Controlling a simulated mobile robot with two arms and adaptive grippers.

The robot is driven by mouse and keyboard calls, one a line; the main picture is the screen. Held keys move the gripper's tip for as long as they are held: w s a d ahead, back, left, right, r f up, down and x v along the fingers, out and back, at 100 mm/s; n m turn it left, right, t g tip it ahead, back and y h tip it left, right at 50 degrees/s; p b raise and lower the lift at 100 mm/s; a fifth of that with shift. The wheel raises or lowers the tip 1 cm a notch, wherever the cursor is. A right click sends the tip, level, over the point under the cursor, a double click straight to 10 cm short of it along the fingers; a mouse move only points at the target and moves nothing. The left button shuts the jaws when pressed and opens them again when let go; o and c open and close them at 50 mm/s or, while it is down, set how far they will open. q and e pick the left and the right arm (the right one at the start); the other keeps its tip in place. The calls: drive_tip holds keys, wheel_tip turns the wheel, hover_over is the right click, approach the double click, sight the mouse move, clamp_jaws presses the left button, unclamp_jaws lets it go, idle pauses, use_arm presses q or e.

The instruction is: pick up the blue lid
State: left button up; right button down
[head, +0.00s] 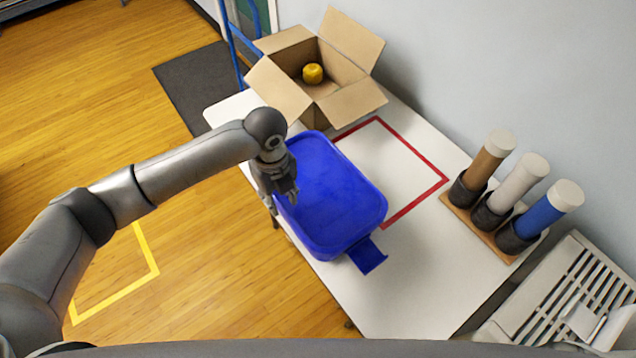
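The blue lid (335,190) is on the white table, with a raised rim and a tab at its near right end. It covers part of the red outline. My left gripper (281,199) is at the lid's left edge, pointing down. Its fingers look apart, one over the lid's inner side and one outside the rim. Whether they touch the lid I cannot tell. My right gripper is not in view.
An open cardboard box (315,80) holding a yellow item (313,73) stands at the table's far end. A wooden rack (480,229) with three capped tubes stands on the right. A light slatted item (562,300) is at lower right. The near table (400,290) is clear.

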sight(282, 205)
use_arm(q)
drive_tip(key=shift+w+d+f, duration=0.1)
drive_tip(key=shift+f, duration=1.45)
clamp_jaws()
drive_tip(key=shift+r, duration=0.1)
